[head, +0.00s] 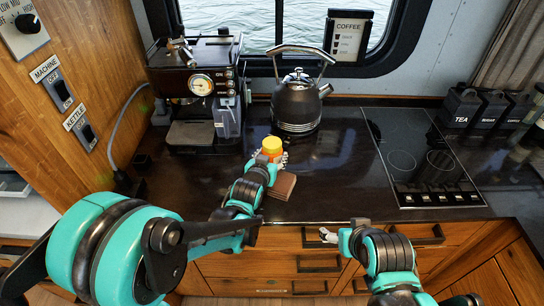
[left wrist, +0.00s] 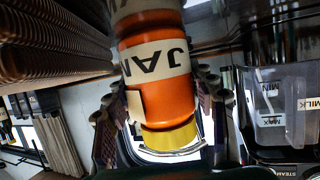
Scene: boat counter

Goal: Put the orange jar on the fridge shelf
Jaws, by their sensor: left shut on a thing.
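The orange jar (head: 272,146) has a yellow lid and stands upright at the front left of the dark counter. My left gripper (head: 273,158) is shut on it, with a finger on each side. In the left wrist view the jar (left wrist: 160,95) fills the middle, its cream label reading "JA" and its lid toward the bottom of the picture. Its reflection shows below its base; I cannot tell whether the base touches the counter. My right gripper (head: 328,236) is empty in front of the drawers; its opening is unclear. I cannot make out a fridge shelf for certain.
A coffee machine (head: 195,85) stands behind the jar to the left, a black kettle (head: 297,105) behind to the right. Brown coasters (head: 281,186) lie beside the left gripper. A hob (head: 422,160) and black canisters (head: 490,108) are at right. A pale ledge (head: 22,212) is at far left.

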